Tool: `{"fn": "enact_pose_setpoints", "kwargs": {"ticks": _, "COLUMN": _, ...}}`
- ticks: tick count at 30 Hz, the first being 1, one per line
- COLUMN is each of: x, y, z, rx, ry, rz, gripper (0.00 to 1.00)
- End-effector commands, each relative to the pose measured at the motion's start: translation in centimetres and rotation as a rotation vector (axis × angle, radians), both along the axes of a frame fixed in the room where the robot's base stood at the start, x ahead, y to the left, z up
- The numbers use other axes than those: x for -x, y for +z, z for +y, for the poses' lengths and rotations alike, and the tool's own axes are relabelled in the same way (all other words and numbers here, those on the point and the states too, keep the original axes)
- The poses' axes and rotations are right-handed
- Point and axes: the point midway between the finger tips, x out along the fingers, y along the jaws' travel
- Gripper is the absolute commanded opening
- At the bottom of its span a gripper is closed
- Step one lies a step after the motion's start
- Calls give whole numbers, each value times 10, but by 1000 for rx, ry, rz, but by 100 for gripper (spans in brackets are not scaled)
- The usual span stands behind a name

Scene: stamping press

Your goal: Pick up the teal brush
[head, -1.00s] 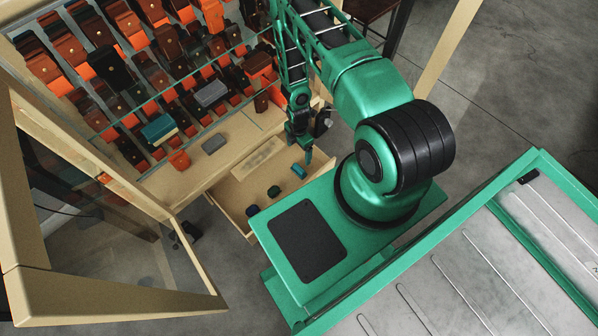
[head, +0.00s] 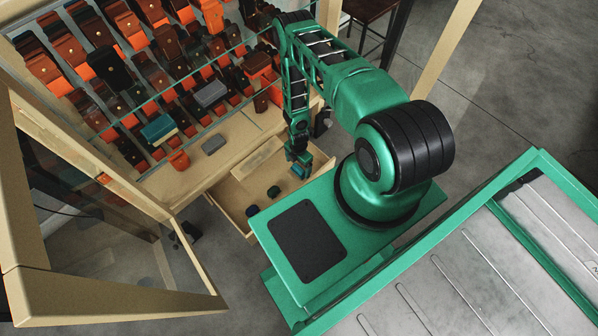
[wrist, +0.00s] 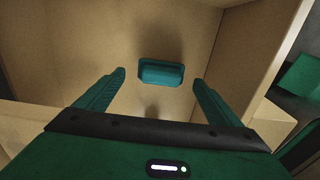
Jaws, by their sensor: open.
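A teal brush (wrist: 161,73) lies in the open wooden drawer, seen from above in the wrist view. It also shows in the head view (head: 299,172), partly hidden by my gripper (head: 300,160). In the wrist view my gripper (wrist: 159,80) is open. Its two green fingers are spread to the left and right of the brush, which appears beyond the fingertips with nothing held between them. How far the fingers are above the brush I cannot tell.
The drawer (head: 236,208) has wooden walls close around my gripper and holds dark rounded objects (head: 273,191). The cabinet shelves hold many orange, brown and black items, plus another teal item (head: 158,129) with a pale underside. A grey block (head: 213,143) lies on the ledge.

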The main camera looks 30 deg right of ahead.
Motion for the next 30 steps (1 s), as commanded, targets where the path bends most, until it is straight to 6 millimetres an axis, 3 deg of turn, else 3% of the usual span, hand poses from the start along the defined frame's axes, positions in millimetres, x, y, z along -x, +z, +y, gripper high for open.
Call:
{"fn": "enact_pose_setpoints", "kwargs": {"ticks": 7, "x": 1, "y": -29, "z": -2, "rx": -1, "ry": -2, "rz": 1, "gripper": 88}}
{"fn": "enact_pose_setpoints", "kwargs": {"ticks": 16, "x": 1, "y": -33, "z": -2, "rx": 0, "ry": -1, "rz": 1, "gripper": 88}}
{"fn": "enact_pose_setpoints", "kwargs": {"ticks": 22, "x": 1, "y": -33, "z": -2, "rx": 0, "ry": -1, "rz": 1, "gripper": 43}}
{"fn": "enact_pose_setpoints", "kwargs": {"ticks": 30, "x": 0, "y": -32, "z": -3, "rx": 0, "ry": -2, "rz": 1, "gripper": 43}}
